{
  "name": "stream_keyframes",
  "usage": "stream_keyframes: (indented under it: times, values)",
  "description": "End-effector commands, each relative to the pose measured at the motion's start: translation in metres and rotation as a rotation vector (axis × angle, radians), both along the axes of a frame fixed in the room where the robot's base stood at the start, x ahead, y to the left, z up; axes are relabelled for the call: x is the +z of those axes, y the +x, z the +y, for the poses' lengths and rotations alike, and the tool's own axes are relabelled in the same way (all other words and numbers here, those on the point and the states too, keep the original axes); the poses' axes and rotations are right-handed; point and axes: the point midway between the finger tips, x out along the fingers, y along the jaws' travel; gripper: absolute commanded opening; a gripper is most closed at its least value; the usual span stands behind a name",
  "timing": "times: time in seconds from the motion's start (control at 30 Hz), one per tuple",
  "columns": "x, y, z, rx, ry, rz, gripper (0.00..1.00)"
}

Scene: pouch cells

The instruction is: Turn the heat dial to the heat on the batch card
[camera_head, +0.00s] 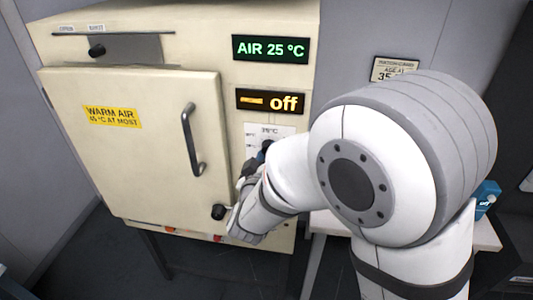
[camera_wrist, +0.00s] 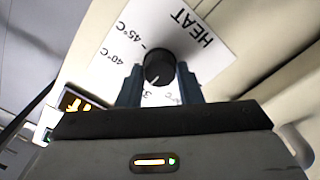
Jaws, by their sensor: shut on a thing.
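The black heat dial (camera_wrist: 159,66) sits on a white plate marked HEAT (camera_wrist: 203,55) with 45 °C and 40 °C marks. My gripper (camera_wrist: 159,82) is shut on the dial, one blue finger on each side. The dial's white line points down in the wrist view, toward a label starting with 3 that my gripper partly hides. In the head view my gripper (camera_head: 262,156) is at the white plate (camera_head: 262,131), and my arm hides part of it. The batch card (camera_head: 383,70) on the wall reads AGE AT 35; my arm covers the rest.
The cream oven (camera_head: 180,40) has a closed door (camera_head: 130,150) with a grey handle (camera_head: 193,140) and a black knob (camera_head: 218,211) near my wrist. Its displays read AIR 25 °C (camera_head: 270,49) and off (camera_head: 270,102). A yellow label (camera_head: 112,117) reads WARM AIR 45 °C AT MOST.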

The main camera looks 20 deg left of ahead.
Motion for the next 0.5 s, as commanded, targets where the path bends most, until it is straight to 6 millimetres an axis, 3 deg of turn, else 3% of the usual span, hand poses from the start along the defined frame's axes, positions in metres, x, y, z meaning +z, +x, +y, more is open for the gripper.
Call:
stream_keyframes:
  times: [0.3, 0.33, 0.5]
  values:
    - [-0.0036, -0.0008, -0.0005, 0.001, -0.006, 0.007, 0.1]
    - [-0.0037, -0.0008, -0.0006, 0.001, -0.006, 0.007, 0.33]
    - [-0.0025, -0.0005, -0.0004, 0.001, -0.004, 0.004, 0.47]
